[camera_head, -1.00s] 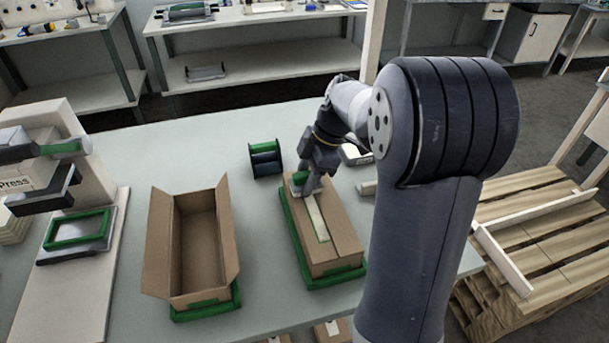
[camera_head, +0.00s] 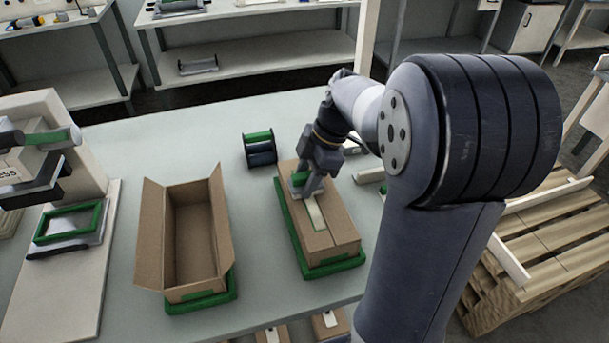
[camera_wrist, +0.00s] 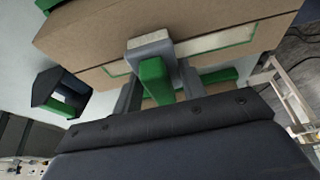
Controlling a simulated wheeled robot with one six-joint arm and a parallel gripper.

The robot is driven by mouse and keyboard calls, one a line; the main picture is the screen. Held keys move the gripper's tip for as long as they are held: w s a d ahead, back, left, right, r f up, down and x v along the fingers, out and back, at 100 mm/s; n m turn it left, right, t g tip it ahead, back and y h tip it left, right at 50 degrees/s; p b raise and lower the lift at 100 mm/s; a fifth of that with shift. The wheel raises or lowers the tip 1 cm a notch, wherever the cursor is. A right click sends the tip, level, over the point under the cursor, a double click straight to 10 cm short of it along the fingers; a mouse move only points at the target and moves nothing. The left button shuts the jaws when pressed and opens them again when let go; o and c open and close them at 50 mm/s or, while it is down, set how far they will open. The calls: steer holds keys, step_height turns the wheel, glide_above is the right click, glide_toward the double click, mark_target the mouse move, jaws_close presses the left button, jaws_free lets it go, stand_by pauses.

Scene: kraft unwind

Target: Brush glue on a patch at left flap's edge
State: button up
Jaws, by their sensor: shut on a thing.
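The closed cardboard box (camera_head: 335,238) stands on a green tray (camera_head: 336,266) in the head view, its two top flaps meeting at a lengthwise seam. A pale strip (camera_head: 316,214) lies on the top along the seam; in the wrist view it has a green outline (camera_wrist: 222,42). My gripper (camera_head: 308,188) is over the box's far half, shut on a tool with a green handle (camera_wrist: 156,80). The tool has a grey head and a pale tip (camera_wrist: 150,37), which is at the strip. I cannot tell whether it touches.
An open, empty box (camera_head: 220,235) stands on another green tray (camera_head: 203,303) to the left. A green-and-black roll holder (camera_head: 260,150) stands behind, and a press (camera_head: 45,145) is at the far left. Bare tabletop lies between the boxes.

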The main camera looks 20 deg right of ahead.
mark_target(309, 215)
steer(key=shift+s+b, duration=0.4)
steer(key=shift+s, duration=1.2)
steer(key=shift+s+f+b, duration=0.15)
steer(key=shift+s+b, duration=0.35)
steer(key=shift+s, duration=2.7)
steer(key=shift+w, duration=4.25)
steer(key=shift+w+p, duration=1.1)
steer(key=shift+w, duration=2.1)
step_height(309, 215, up, 6)
steer(key=p, duration=0.4)
steer(key=shift+r, duration=0.25)
steer(key=shift+f, duration=0.1)
